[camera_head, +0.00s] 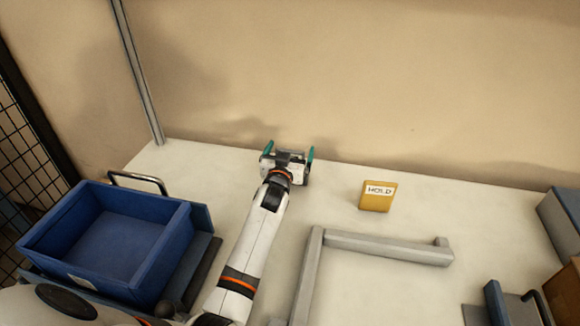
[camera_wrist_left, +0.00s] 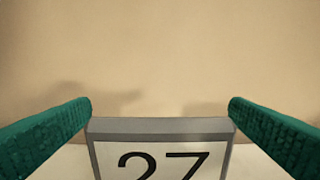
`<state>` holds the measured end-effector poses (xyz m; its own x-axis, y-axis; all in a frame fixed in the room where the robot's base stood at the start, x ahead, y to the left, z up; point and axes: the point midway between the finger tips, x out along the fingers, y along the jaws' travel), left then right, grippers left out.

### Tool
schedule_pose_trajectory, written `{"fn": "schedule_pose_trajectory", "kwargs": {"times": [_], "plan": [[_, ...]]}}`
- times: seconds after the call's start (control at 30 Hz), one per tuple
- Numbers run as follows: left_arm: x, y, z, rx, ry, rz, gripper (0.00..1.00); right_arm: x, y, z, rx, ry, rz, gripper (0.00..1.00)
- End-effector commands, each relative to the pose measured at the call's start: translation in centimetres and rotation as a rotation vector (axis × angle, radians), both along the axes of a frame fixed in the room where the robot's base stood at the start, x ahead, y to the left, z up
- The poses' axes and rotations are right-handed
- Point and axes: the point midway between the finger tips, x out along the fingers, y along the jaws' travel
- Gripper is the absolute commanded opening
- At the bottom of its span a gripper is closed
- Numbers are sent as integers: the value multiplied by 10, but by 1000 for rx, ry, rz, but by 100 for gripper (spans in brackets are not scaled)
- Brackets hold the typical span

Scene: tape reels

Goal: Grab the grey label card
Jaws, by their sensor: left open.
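The grey label card (camera_wrist_left: 160,127) has a grey frame around a white face with a black "27". In the left wrist view it stands upright at the bottom middle, between the two green fingers. My left gripper (camera_head: 291,150) is at the back of the table near the wall, its fingers spread apart. The lower part of the card is cut off. My right gripper is not in view.
A yellow "HOLD" block (camera_head: 376,202) stands right of my left gripper. A grey angled rail (camera_head: 385,247) lies in front of it. A blue bin (camera_head: 165,255) sits at the left. Grey and brown boxes stand at the right edge.

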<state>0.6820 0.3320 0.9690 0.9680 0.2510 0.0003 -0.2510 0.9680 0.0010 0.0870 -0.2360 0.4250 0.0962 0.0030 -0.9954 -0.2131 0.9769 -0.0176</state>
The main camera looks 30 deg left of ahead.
Motion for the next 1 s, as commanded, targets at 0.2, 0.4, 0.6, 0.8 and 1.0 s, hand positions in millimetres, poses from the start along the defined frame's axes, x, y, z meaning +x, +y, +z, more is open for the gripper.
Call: {"fn": "schedule_pose_trajectory", "kwargs": {"times": [0.2,0.4,0.6,0.8,1.0], "plan": [[0,0,0,-1,0,0,69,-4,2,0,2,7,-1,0],[0,0,0,-1,0,0,55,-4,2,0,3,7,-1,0],[0,0,2,-1,1,0,54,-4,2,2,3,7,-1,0],[0,0,21,-2,-1,0,54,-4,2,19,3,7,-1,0],[0,0,54,-2,-1,0,54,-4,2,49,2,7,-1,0]]}}
